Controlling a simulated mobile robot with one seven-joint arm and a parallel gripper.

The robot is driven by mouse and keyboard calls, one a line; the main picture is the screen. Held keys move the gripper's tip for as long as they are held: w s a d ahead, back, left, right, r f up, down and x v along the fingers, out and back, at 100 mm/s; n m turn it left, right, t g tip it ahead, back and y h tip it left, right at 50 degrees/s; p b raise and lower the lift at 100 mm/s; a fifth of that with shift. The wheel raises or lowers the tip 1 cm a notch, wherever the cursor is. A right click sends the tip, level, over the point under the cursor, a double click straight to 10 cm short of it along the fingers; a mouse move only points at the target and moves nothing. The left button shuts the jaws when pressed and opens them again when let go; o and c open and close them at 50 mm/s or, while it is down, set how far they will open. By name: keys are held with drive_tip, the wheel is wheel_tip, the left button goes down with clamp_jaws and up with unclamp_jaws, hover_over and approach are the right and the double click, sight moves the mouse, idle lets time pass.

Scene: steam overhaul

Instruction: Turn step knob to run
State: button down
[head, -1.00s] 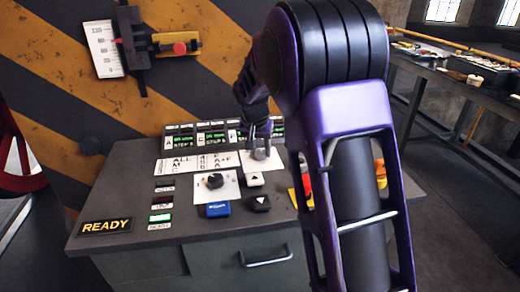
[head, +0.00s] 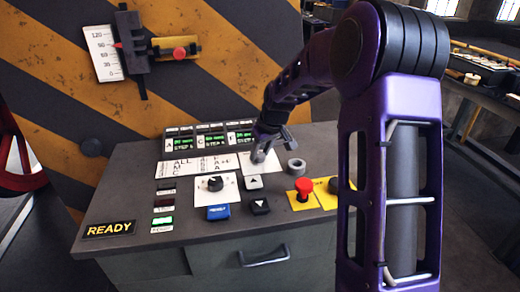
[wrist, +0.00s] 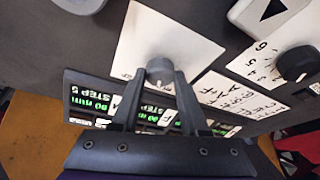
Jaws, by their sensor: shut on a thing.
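A grey knob (wrist: 159,68) stands on a plain white plate (wrist: 160,28) on the sloped console top. My gripper (wrist: 159,76) has its two fingers on either side of this knob, shut on it. In the head view my gripper (head: 262,151) is over the same white plate (head: 262,166), and its fingers largely hide the knob. No mark for run can be read on the plate. A black knob (head: 215,183) on a numbered white plate sits nearer the front left, apart from my gripper. It also shows in the wrist view (wrist: 296,64).
Green-lit step displays (head: 210,139) line the console's back edge. A blue button (head: 218,212), arrow buttons (head: 260,206), a grey ring (head: 296,167) and a red mushroom button (head: 304,187) are close by. A lit READY sign (head: 110,228) is at the front left.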

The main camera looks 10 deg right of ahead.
drive_tip(key=shift+d+n+y+p, duration=0.1)
drive_tip(key=shift+n+y+p, duration=0.3)
drive_tip(key=shift+n, duration=0.8)
drive_tip(key=shift+g, duration=0.3)
drive_tip(key=shift+c, duration=2.1)
unclamp_jaws()
drive_tip(key=p+v, duration=0.1)
drive_tip(key=v, duration=1.6)
drive_tip(key=shift+p, duration=0.3)
drive_tip(key=shift+s+d+r, duration=0.1)
drive_tip(key=shift+r, duration=0.1)
